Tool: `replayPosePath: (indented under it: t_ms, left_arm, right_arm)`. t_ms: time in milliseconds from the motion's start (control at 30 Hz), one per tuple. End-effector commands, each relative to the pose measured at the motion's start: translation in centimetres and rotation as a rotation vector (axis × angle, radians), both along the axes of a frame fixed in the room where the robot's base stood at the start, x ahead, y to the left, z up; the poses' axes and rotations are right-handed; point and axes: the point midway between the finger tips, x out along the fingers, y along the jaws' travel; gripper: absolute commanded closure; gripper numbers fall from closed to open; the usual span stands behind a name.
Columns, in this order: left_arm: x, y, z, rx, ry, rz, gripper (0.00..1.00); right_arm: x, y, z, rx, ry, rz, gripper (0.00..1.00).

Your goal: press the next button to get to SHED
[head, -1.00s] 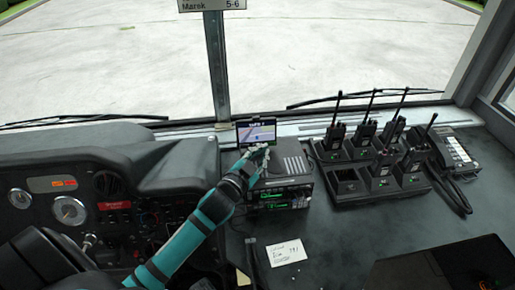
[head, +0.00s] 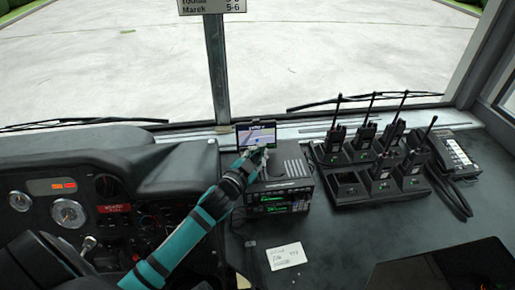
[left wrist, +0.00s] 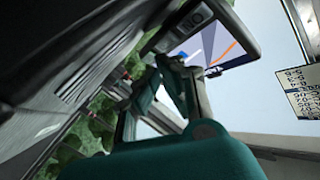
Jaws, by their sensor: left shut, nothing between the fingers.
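A small map screen (head: 256,134) stands upright on the dashboard behind the radio stack (head: 280,185). A line of lettering runs along its top, too small to read surely. My left gripper (head: 259,151) is shut and empty, with its tips at the lower edge of the screen. In the left wrist view the screen (left wrist: 230,38) appears tilted, and the gripper fingers (left wrist: 176,68) are close to its frame. Light lettering is on the dark frame there. I cannot tell whether the tips touch a button. My right gripper is not in view.
A charger rack (head: 372,195) with several handheld radios stands right of the radio stack, with a desk phone (head: 458,152) beyond. A paper note (head: 286,256) lies in front. Gauges (head: 67,213) and the dashboard are on the left. The windscreen is behind.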

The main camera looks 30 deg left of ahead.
Motion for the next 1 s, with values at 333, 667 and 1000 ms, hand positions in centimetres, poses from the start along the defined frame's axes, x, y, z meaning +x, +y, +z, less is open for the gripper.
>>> replayPosePath:
  t_ms: [333,667,1000]
  left_arm:
    - [-0.01,-0.02,-0.01,0.0,0.0,0.0,1.0]
    - [0.01,0.0,-0.01,0.0,0.0,0.0,1.0]
    - [0.68,0.51,-0.15,0.001,0.0,0.0,1.0]
  right_arm:
    - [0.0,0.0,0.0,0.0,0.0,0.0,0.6]
    - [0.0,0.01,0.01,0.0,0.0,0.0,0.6]
    - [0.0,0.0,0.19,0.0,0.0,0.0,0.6]
